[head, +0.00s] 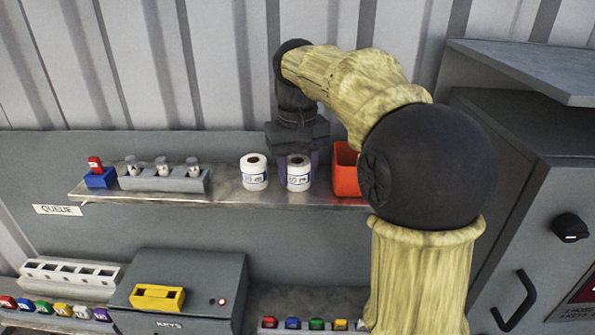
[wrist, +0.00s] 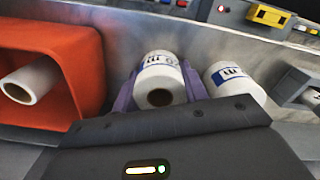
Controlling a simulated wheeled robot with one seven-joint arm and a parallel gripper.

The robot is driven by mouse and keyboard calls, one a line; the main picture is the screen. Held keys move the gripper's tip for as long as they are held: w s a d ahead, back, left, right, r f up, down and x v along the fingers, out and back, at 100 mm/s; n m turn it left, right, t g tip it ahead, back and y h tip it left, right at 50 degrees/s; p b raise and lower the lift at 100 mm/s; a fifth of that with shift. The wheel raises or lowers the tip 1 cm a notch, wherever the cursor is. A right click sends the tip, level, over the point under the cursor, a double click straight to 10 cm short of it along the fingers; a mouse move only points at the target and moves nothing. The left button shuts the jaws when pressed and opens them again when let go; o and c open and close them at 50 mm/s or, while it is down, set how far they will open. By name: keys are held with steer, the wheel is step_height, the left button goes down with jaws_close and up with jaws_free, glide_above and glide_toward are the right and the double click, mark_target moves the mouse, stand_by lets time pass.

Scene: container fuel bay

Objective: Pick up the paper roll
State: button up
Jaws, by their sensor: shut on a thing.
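Two white paper rolls with blue-marked labels stand side by side on the metal shelf in the head view. My gripper (head: 299,166) points down over the right-hand paper roll (head: 298,177), with one purple finger on each side of it. In the wrist view my gripper (wrist: 160,85) is shut on this paper roll (wrist: 158,75), whose hollow core faces the camera. The other paper roll (head: 254,176) stands just to the left in the head view, apart from the fingers. It also shows in the wrist view (wrist: 228,78). Whether the held roll touches the shelf is unclear.
An orange bin (head: 345,170) stands right of the held roll; the wrist view shows a white roll (wrist: 30,82) inside it. A grey rack (head: 164,180) with several cylinders and a blue holder (head: 101,179) stand left on the shelf (head: 225,197). A corrugated wall is behind.

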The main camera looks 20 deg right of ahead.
step_height(320, 180, up, 10)
stand_by(0.6)
stand_by(0.4)
step_height(320, 180, up, 6)
steer(key=p, duration=0.7)
steer(key=shift+r, duration=0.25)
steer(key=shift+f, duration=0.1)
stand_by(1.3)
